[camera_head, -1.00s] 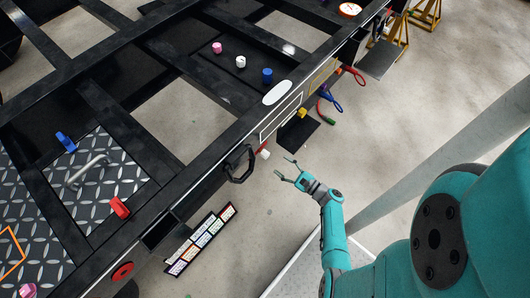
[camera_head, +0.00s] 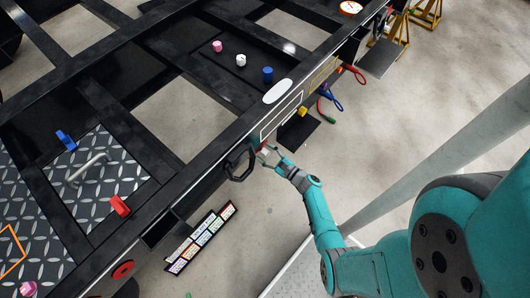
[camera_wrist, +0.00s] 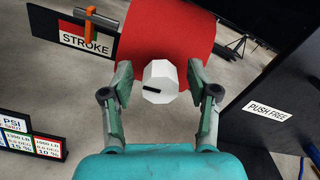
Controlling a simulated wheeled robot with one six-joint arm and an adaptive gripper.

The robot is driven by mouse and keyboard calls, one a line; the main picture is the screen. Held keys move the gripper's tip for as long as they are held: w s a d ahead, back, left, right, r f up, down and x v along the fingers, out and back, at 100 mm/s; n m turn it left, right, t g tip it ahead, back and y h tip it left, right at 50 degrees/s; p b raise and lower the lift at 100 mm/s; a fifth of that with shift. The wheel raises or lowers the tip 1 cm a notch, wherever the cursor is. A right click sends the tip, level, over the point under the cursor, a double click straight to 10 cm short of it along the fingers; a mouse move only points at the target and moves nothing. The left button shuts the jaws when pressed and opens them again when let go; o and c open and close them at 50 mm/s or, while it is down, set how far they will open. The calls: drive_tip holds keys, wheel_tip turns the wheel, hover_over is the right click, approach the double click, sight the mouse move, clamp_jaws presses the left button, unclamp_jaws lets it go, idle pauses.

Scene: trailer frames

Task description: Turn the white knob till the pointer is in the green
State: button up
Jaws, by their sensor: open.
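The white knob (camera_wrist: 161,72) is many-sided, with a short black mark on its face. It sits in front of a red cylinder (camera_wrist: 166,30) in the wrist view. My gripper (camera_wrist: 160,84) is open, one finger on each side of the knob, with a small gap showing on both sides. In the head view my gripper (camera_head: 269,155) is at the side of the black frame and mostly hides the knob. An orange pointer (camera_wrist: 87,32) stands across the STROKE plate (camera_wrist: 86,42), whose visible band is red. I see no green band there.
A black loop handle (camera_head: 239,164) is close left of my gripper. In the wrist view a dark panel marked PUSH FREE (camera_wrist: 268,107) stands to the right and a label board (camera_wrist: 32,141) at lower left. Coloured hose ends (camera_head: 333,100) hang further along the frame.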

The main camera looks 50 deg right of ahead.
drive_tip(key=shift+w, duration=0.25)
clamp_jaws()
drive_tip(key=shift+n, duration=0.4)
drive_tip(key=n, duration=0.5)
drive_tip(key=shift+a+f, duration=0.1)
drive_tip(key=n, duration=0.6)
drive_tip(key=shift+f, duration=0.1)
drive_tip(key=shift+n, duration=0.3)
